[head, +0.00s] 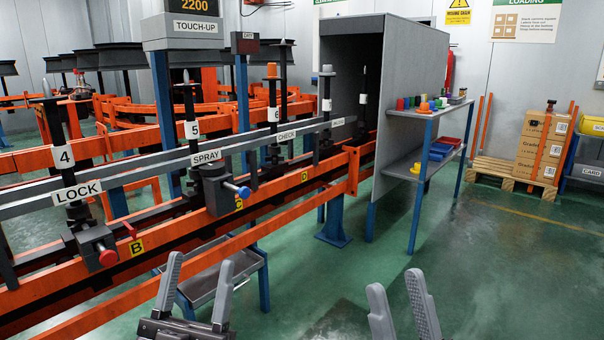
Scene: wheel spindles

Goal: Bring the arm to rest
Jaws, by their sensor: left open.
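My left gripper (198,264) is at the bottom, left of centre, with its two grey fingers apart and nothing between them. It shows in front of a low grey shelf (196,288) beside the orange rail. My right gripper (395,282) is at the bottom, right of centre, fingers apart and empty over the green floor. Both point up and away in the picture. The arm links behind them are mostly out of frame.
An orange conveyor rail (145,243) with spindles, numbered signs and clamp blocks crosses the left side. A grey booth (408,62) stands behind. A blue-legged shelf (415,185) holds small coloured parts. Cartons (540,145) stand on a pallet. The floor at right is clear.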

